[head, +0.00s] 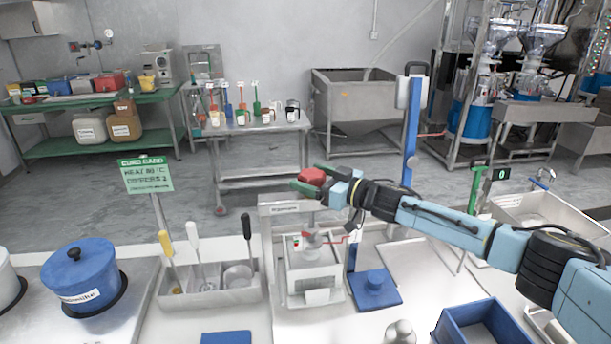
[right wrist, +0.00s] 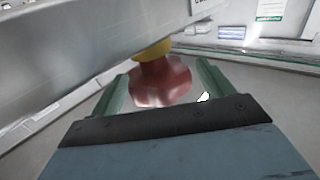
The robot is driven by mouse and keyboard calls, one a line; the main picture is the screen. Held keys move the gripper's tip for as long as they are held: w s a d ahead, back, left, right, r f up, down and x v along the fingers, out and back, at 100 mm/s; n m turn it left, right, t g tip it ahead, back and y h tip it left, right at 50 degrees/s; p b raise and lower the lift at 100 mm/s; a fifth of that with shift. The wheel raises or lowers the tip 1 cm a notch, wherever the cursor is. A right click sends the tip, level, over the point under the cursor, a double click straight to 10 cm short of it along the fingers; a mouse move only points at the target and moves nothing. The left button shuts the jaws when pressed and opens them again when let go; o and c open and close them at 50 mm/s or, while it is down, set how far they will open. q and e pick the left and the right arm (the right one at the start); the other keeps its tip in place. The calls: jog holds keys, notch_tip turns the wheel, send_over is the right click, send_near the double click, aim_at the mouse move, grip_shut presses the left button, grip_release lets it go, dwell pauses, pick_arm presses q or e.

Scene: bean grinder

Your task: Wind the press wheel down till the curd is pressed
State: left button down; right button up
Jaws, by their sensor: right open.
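The press wheel is a red lobed knob (head: 312,177) above the press's grey crossbeam (head: 275,209). In the right wrist view the red wheel (right wrist: 162,82) sits by a yellow collar (right wrist: 152,50). My right gripper (head: 309,179) is open, with its green fingers on either side of the wheel. It also shows in the right wrist view (right wrist: 165,85), with gaps beside the wheel. Below the beam, a grey and red press part (head: 311,240) stands over a pale box-shaped mould (head: 315,272). Any curd inside is hidden. My left gripper is not in view.
A blue-lidded pot (head: 80,268) and a utensil tray (head: 210,292) stand left of the press. A blue stand (head: 375,290) and blue bin (head: 478,325) are at its right. A green sign (head: 146,174) stands behind the pot. My right arm spans the right side.

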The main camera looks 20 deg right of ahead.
jog(key=shift+x, duration=1.1)
jog(key=shift+c, duration=0.4)
jog(key=c, duration=0.9)
jog(key=shift+m+t+h+p, duration=0.35)
jog(key=shift+m+t+h, duration=0.15)
jog(key=shift+h, duration=0.1)
jog(key=shift+d+f+m+t+h, duration=0.1)
jog(key=shift+m+t+h, duration=0.3)
jog(key=shift+m+h, duration=0.25)
jog(key=shift+w+d+f+m+t+h, duration=0.1)
jog(key=shift+m+t+h, duration=0.5)
jog(key=shift+h, duration=0.45)
jog(key=shift+m+t+h+b, duration=0.35)
jog(key=shift+m+h, duration=0.4)
jog(key=shift+h, duration=0.25)
jog(key=shift+w+d+m+t+h+b, duration=0.1)
jog(key=shift+d+m+t+h+b, duration=0.1)
jog(key=shift+m+h+b, duration=0.65)
jog(key=shift+d+m+t+h+b, duration=0.1)
jog(key=shift+d+m+h+b, duration=0.25)
jog(key=shift+h, duration=1)
